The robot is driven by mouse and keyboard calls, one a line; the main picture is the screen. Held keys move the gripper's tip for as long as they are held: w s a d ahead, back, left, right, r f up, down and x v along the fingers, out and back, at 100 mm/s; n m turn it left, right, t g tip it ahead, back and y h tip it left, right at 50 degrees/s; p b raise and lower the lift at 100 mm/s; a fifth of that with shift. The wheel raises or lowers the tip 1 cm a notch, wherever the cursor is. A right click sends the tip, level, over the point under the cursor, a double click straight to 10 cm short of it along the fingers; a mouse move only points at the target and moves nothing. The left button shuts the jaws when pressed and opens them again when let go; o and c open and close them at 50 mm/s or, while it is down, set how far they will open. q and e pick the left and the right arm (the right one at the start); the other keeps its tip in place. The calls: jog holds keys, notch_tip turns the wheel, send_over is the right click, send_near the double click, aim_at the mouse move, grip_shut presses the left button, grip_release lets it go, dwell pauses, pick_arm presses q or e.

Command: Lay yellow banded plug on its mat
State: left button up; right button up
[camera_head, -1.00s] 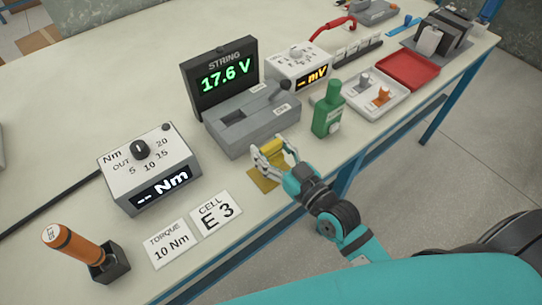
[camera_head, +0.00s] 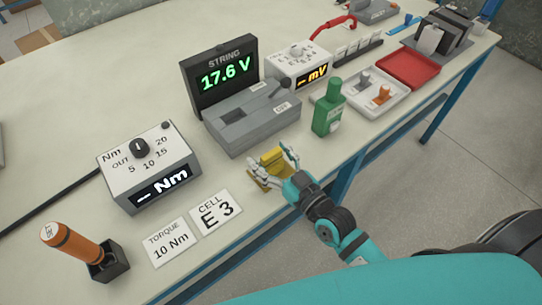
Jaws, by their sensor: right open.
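The yellow plug (camera_head: 272,159) is at the front edge of the table, between the fingers of my right gripper (camera_head: 271,170). It lies on or just over the small mustard mat (camera_head: 256,186); I cannot tell whether it touches. The fingers are open around the plug and hide part of it and much of the mat. Any band on the plug is too small to make out. My left gripper is not in view.
A grey tester (camera_head: 255,124) with a display reading 17.6 V stands behind the gripper. A green bottle (camera_head: 328,112) stands to the right. Cards reading "CELL E 3" (camera_head: 215,212) and "TORQUE 10 Nm" (camera_head: 171,242) lie to the left, near a torque meter (camera_head: 150,168).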

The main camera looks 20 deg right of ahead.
jog(key=shift+r, duration=0.2)
jog(key=b+v, duration=0.1)
jog(key=v, duration=1.1)
